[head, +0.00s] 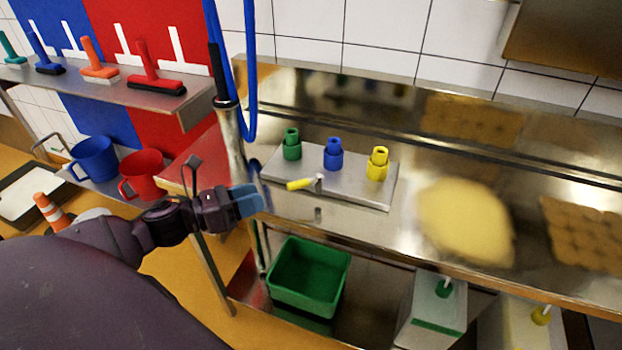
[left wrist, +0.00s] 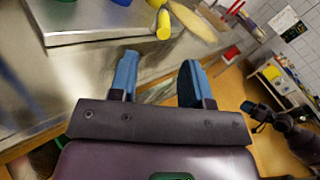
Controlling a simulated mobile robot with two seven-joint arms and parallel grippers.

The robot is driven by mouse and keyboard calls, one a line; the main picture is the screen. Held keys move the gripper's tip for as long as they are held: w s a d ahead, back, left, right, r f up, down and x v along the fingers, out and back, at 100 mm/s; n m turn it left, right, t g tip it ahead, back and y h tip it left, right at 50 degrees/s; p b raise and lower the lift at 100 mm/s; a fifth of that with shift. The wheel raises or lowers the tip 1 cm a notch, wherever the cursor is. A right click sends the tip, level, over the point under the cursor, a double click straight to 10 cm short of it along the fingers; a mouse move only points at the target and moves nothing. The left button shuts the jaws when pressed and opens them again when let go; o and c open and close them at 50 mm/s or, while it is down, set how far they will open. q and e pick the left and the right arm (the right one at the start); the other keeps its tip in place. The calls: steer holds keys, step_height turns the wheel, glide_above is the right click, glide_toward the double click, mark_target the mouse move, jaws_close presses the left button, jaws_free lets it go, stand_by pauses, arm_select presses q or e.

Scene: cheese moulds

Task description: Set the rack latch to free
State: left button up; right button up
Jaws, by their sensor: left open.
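The rack (head: 345,190) is a low steel block on the steel counter, holding a green nozzle (head: 292,145), a blue nozzle (head: 333,154) and a yellow nozzle (head: 378,163). Its latch is a lever with a yellow handle (head: 299,184) at the front, pointing left from a pale pivot. The handle also shows in the left wrist view (left wrist: 163,25). My left gripper (head: 256,198) is open and empty, left of the handle and apart from it; its blue fingers (left wrist: 157,72) point towards the rack. A dark arm, apparently my right, shows at the right of the left wrist view; its gripper (left wrist: 255,108) is too small to read.
A blue hose (head: 250,70) hangs behind my left gripper. A green bin (head: 309,275) stands below the counter. A yellowish round mass (head: 465,222) lies right of the rack. Red (head: 142,175) and blue (head: 94,159) jugs stand at left.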

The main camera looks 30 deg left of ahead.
mark_target(299, 181)
arm_select(q)
steer(key=shift+m, duration=0.8)
steer(key=x, duration=1)
steer(key=shift+w+d, duration=0.15)
steer(key=shift+d, duration=0.2)
steer(key=shift+r, duration=0.1)
jaws_close()
